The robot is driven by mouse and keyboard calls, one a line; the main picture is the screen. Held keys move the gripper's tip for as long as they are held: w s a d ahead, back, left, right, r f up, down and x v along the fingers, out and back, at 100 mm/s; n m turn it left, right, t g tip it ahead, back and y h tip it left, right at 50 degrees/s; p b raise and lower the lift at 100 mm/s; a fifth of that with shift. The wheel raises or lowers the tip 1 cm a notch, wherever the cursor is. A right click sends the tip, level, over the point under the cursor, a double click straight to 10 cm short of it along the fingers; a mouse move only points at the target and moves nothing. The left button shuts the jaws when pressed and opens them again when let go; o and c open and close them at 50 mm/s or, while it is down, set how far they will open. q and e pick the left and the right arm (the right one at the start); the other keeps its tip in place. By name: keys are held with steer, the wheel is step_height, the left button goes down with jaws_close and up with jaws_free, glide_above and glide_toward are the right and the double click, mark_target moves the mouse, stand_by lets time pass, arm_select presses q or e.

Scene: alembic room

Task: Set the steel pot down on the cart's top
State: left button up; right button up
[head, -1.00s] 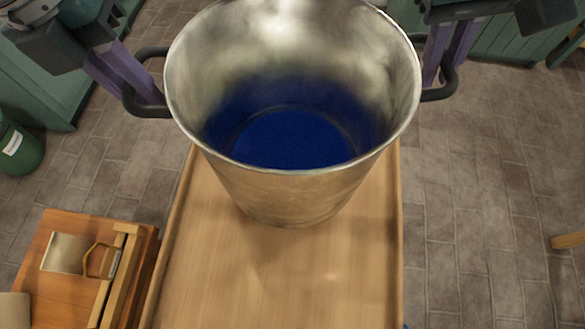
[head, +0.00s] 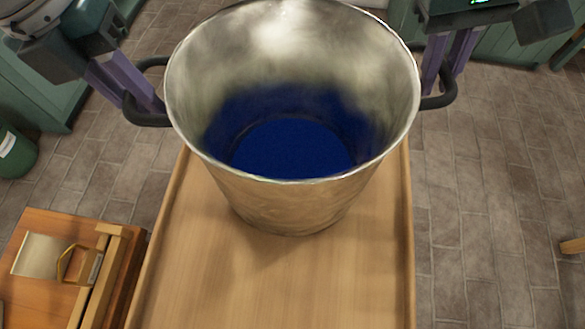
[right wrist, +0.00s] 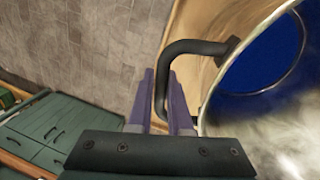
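The steel pot (head: 275,205) is a tall, wide-mouthed metal bucket shape with a dark blue inside and two black side handles. It is upright over the wooden cart's top (head: 225,295). I cannot tell whether its base touches the surface. My left gripper (head: 150,99) has its purple fingers on the left handle (head: 146,117). My right gripper (head: 440,85) has its fingers on the right handle (head: 440,100). The right wrist view shows the right handle (right wrist: 190,47) passing between that gripper's purple fingers (right wrist: 162,95). The cart's far part is hidden behind the pot.
A low wooden piece (head: 35,225) with a metal plate stands close to the cart's left side. A green bin (head: 15,155) stands at far left. Green cabinets (head: 500,40) line the back. The paved floor (head: 490,200) at right is mostly clear. The cart's top is bare in front of the pot.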

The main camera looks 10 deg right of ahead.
arm_select(q)
steer(key=o, duration=0.5)
steer(key=shift+w+a, duration=0.1)
steer(key=shift+c, duration=0.2)
arm_select(e)
steer(key=o, duration=0.5)
steer(key=shift+d, duration=0.15)
steer(key=shift+c, duration=0.2)
arm_select(q)
steer(key=shift+r, duration=0.1)
arm_select(e)
steer(key=shift+a+r, duration=0.2)
steer(key=shift+r, duration=0.1)
arm_select(q)
step_height(320, 180, up, 12)
steer(key=a, duration=0.2)
arm_select(e)
step_height(320, 180, up, 11)
steer(key=a, duration=0.2)
steer(key=shift+r, duration=0.15)
arm_select(q)
steer(key=shift+a, duration=0.1)
arm_select(e)
steer(key=shift+a, duration=0.15)
